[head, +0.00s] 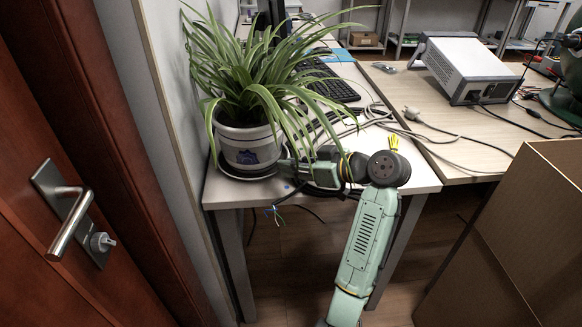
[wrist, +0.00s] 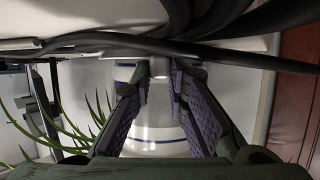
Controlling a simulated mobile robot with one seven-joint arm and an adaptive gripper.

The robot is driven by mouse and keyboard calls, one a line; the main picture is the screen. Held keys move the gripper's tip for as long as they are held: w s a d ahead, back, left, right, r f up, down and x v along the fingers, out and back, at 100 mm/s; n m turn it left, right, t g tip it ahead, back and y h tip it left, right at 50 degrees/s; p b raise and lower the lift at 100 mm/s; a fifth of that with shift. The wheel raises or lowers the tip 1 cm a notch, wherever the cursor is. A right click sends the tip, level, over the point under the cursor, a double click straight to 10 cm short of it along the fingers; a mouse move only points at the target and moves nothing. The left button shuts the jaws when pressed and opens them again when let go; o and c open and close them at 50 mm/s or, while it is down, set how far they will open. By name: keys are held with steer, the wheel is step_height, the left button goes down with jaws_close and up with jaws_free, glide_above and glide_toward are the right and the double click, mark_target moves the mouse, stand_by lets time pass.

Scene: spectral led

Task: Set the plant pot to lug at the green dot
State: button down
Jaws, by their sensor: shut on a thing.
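The plant pot (head: 246,146) is white with a dark blue emblem and holds a bushy green spider plant (head: 255,75). It stands upright on a saucer (head: 238,173) at the near left corner of the desk, by the wall. My gripper (head: 284,167) reaches the pot's lower right side, partly behind drooping leaves. In the wrist view, my gripper (wrist: 160,75) has its two padded fingers on either side of a narrow part low on the white pot (wrist: 158,138), shut on it. The exact contact is partly hidden. I cannot make out a green dot.
The desk (head: 410,165) has loose cables and a black keyboard (head: 335,84) behind the pot. A grey instrument box (head: 464,68) stands at the back right. A large cardboard box (head: 520,240) is at the right, and a door with a handle (head: 70,222) at the left.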

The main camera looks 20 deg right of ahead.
steer(key=c, duration=1.6)
jaws_free()
steer(key=shift+o, duration=0.2)
steer(key=v, duration=1.2)
steer(key=shift+a+r, duration=0.1)
